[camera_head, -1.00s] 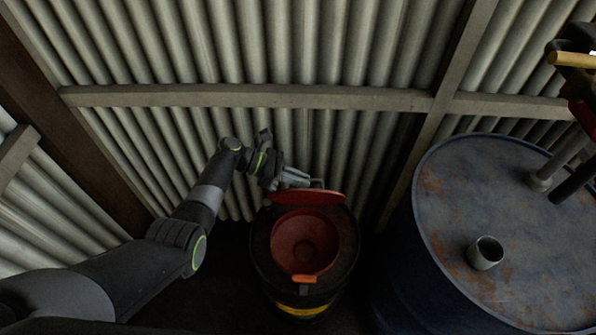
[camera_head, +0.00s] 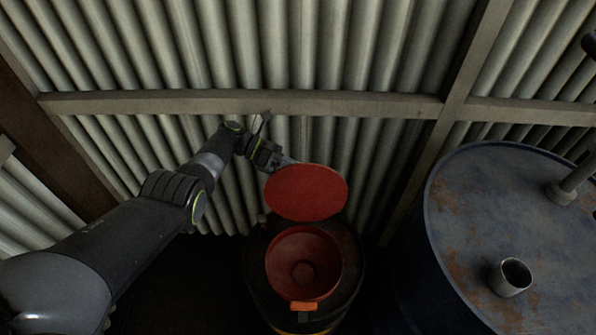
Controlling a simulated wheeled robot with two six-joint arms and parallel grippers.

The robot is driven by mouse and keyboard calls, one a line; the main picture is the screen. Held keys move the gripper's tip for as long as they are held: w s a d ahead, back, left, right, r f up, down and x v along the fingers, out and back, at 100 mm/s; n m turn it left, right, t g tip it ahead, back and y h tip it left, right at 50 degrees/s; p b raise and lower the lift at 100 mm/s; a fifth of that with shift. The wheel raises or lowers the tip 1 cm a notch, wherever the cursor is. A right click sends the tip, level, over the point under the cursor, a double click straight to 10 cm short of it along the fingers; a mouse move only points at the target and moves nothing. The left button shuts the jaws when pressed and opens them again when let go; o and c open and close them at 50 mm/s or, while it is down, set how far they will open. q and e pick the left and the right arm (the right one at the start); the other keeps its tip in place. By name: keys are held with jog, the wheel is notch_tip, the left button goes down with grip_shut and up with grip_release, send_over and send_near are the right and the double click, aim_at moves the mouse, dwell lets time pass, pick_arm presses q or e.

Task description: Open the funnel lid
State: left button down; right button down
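The red funnel (camera_head: 303,266) sits in the top of a dark drum (camera_head: 258,282), with its bowl exposed. Its round red lid (camera_head: 306,192) stands raised at the back of the funnel, its red face towards me. An orange latch tab (camera_head: 303,306) is at the front rim. My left gripper (camera_head: 285,162) is behind the upper left edge of the lid. Its fingertips are mostly hidden by the lid, so I cannot tell whether it is open or shut. My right gripper is not in view.
A large rusty blue barrel (camera_head: 520,235) with a short pipe stub (camera_head: 511,277) stands at the right. A corrugated metal wall (camera_head: 330,60) with a horizontal beam (camera_head: 330,104) is close behind the drum. The dark floor left of the drum looks clear.

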pick_arm(q)
jog(key=shift+w+f, duration=0.1)
jog(key=shift+f, duration=0.3)
jog(key=c, duration=1.8)
grip_release()
jog(key=shift+o, duration=0.2)
jog(key=b+v, duration=0.4)
jog(key=v, duration=1.3)
jog(key=shift+w+a+r, duration=0.2)
jog(key=shift+r, duration=0.05)
